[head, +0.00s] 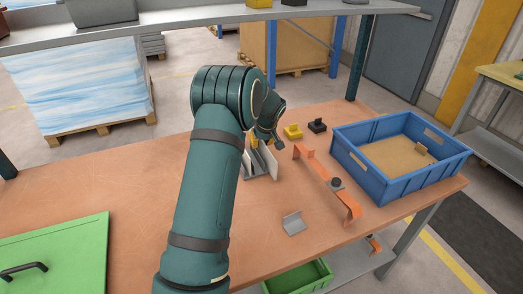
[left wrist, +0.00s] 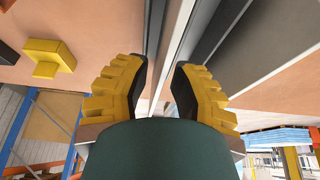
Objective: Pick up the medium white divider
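Thin upright plates stand close together on the table under my left gripper. A white one, a divider (head: 272,161), shows at their right side; grey metal plates (head: 249,170) stand beside it. I cannot tell by size which plate is the medium one. My left gripper (left wrist: 160,78) has its yellow fingers with dark pads apart. A pale plate edge (left wrist: 171,52) runs between them with gaps visible, and a grey plate (left wrist: 215,30) lies just right of it. In the head view my left wrist hides most of the gripper. My right gripper is not in view.
A blue crate (head: 349,150) stands at the right. An orange bracket bar (head: 324,177) lies left of it. A yellow block (head: 293,132) and a black block (head: 317,126) sit behind. A small grey bracket (head: 293,223) lies in front. A green panel (head: 55,255) is at front left.

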